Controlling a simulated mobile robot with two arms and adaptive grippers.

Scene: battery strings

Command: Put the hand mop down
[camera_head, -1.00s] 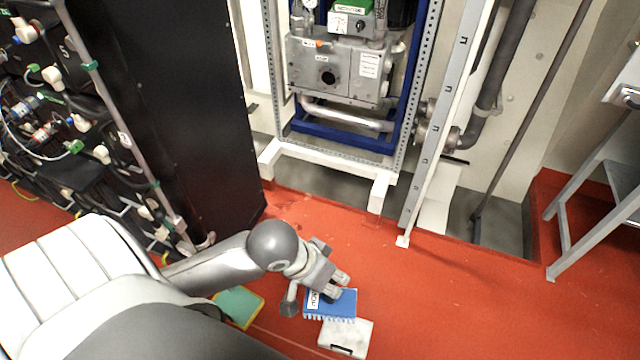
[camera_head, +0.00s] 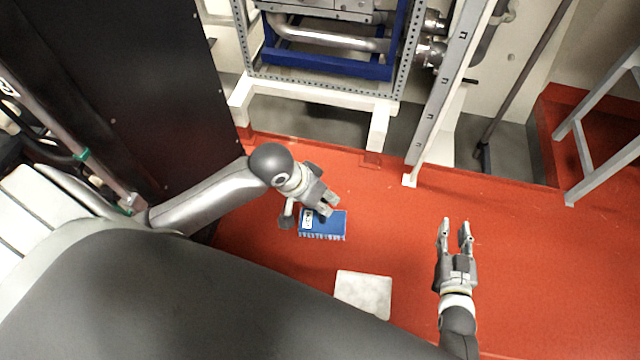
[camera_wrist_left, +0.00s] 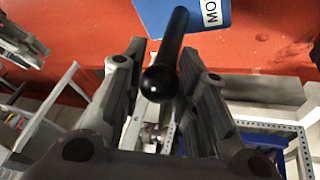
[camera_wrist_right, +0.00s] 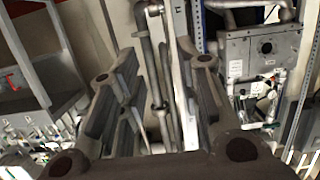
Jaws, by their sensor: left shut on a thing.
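The hand mop is a blue rectangular head (camera_head: 328,223) with a pale fringe and a white label, low over the red floor in the head view. I cannot tell whether it touches the floor. My left gripper (camera_head: 328,207) is above it and shut on its black handle. In the left wrist view the black handle (camera_wrist_left: 172,55) stands between the fingers, with part of the blue head (camera_wrist_left: 190,14) beyond. My right gripper (camera_head: 455,222) is open and empty over the floor at the right; its open fingers (camera_wrist_right: 160,75) also show in the right wrist view.
A white-grey square pad (camera_head: 363,294) lies on the floor below the mop. A dark cabinet (camera_head: 125,80) stands at the left. A white frame (camera_head: 320,93) holding machinery stands behind. A grey metal stand (camera_head: 600,140) is at the right. The red floor (camera_head: 540,260) is open at right.

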